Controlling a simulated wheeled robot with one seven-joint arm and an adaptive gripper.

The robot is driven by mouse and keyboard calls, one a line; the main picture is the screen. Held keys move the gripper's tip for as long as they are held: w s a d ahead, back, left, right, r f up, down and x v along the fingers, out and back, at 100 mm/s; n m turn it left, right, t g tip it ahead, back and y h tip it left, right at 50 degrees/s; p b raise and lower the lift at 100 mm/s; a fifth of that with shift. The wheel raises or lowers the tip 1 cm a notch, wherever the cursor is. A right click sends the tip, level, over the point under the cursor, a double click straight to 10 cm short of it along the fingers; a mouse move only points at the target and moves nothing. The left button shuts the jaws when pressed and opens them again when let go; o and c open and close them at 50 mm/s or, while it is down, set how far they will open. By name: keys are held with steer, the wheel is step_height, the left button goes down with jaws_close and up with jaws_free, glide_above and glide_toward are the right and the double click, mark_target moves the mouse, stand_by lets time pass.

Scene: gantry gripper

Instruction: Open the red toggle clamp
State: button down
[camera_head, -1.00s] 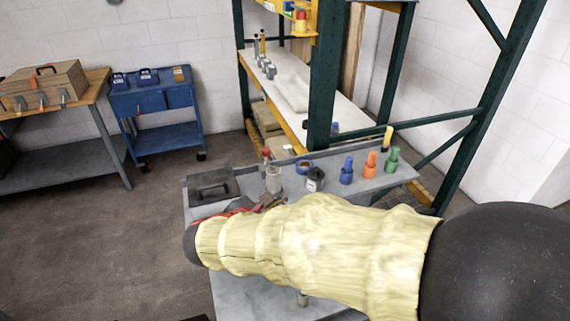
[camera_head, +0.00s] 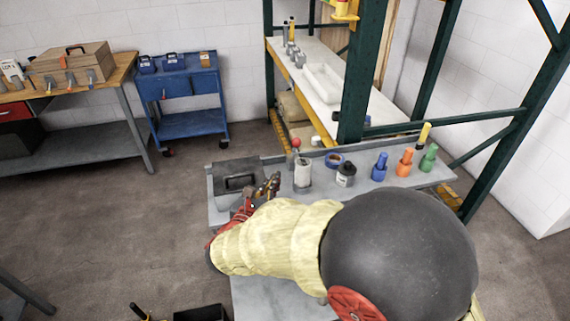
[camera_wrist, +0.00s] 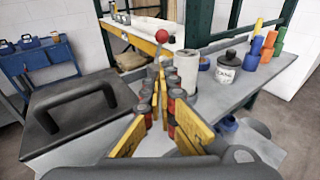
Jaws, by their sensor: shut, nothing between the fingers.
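My gripper (camera_head: 270,188) is shut and empty, close to the near-left part of a grey table. In the wrist view its yellow fingers (camera_wrist: 160,80) point forward to the lever. A red ball knob (camera_wrist: 162,36) on a thin metal lever stands just past the fingertips; it also shows in the head view (camera_head: 296,143). I cannot tell whether this is the red toggle clamp. Small clamps with coloured handles (camera_head: 70,79) stand along the front of the wooden bench at the far left, too small to read clearly.
A dark box with a handle (camera_wrist: 72,108) sits left of my gripper. A pale cylinder (camera_wrist: 187,68), a dark-lidded jar (camera_wrist: 227,66) and blue, orange and green bottles (camera_head: 404,162) stand to the right. A green rack frame (camera_head: 365,80) rises behind. Open floor lies left.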

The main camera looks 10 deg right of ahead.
steer(key=b, duration=0.4)
glide_toward(295, 146)
steer(key=w+d+f, duration=0.3)
steer(key=w, duration=0.2)
steer(key=shift+w+r, duration=0.25)
steer(key=shift+w, duration=0.05)
steer(key=shift+r+p, duration=0.15)
steer(key=shift+p, duration=0.15)
steer(key=shift+w+r+p, duration=0.1)
steer(key=shift+w+p, duration=0.05)
steer(key=shift+p, duration=0.5)
